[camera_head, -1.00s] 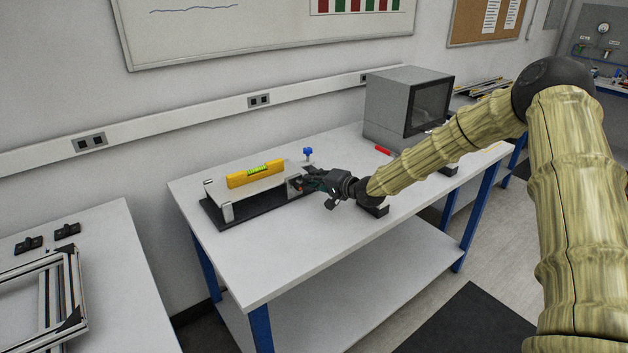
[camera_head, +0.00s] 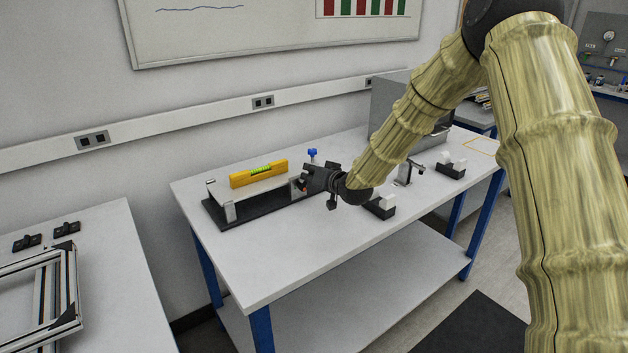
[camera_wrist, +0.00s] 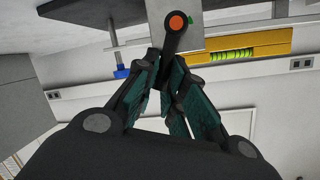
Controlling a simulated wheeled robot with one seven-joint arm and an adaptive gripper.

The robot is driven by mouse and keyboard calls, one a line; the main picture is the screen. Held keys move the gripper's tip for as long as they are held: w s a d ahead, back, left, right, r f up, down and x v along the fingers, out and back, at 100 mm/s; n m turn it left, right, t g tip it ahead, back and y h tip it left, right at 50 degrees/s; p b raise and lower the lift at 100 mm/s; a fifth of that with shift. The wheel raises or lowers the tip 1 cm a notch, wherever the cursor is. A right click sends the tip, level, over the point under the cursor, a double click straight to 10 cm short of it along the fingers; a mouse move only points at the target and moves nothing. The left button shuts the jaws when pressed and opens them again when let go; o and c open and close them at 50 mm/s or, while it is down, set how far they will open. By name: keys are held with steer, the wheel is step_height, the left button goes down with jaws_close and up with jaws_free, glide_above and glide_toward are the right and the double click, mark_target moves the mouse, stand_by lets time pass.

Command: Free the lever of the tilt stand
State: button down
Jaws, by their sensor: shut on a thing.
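The tilt stand has a dark base (camera_head: 218,216) with a pale tilting plate above it, at the left of the bench in the head view. A yellow spirit level (camera_head: 240,181) lies on the plate; it also shows in the wrist view (camera_wrist: 268,45). The dark lever (camera_wrist: 171,43) has an orange pivot cap and stands at the stand's end plate (camera_wrist: 205,33). My gripper (camera_wrist: 165,72) is shut on the lever's free end, which is partly hidden between the fingers. In the head view my gripper (camera_head: 304,182) is at the stand's right end.
A blue knob (camera_head: 312,153) stands behind my gripper. Dark blocks with white tops (camera_head: 383,207) and a small metal fixture (camera_head: 404,174) are to the right. My arm partly hides a grey box (camera_head: 384,100). The bench front (camera_head: 290,245) is clear.

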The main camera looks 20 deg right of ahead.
steer(key=shift+s+a+f+n+t+h+b, duration=0.1)
steer(key=shift+s+a+n+t+h+b, duration=0.25)
steer(key=shift+a+n+b, duration=0.65)
steer(key=shift+s+a+f+n+t+h+b, duration=0.15)
steer(key=shift+a+n+t+h+b, duration=0.3)
steer(key=shift+n+b, duration=1.05)
steer(key=shift+s+a+n+t+h+b, duration=0.3)
steer(key=shift+a+n+h+b, duration=0.3)
steer(key=shift+n+b, duration=0.65)
steer(key=shift+a, duration=0.1)
steer(key=c, duration=1.5)
jaws_free()
steer(key=shift+r, duration=0.1)
steer(key=s, duration=0.4)
steer(key=s+r, duration=0.1)
steer(key=s, duration=0.3)
steer(key=s+d, duration=0.1)
steer(key=s, duration=0.3)
steer(key=shift+r, duration=0.3)
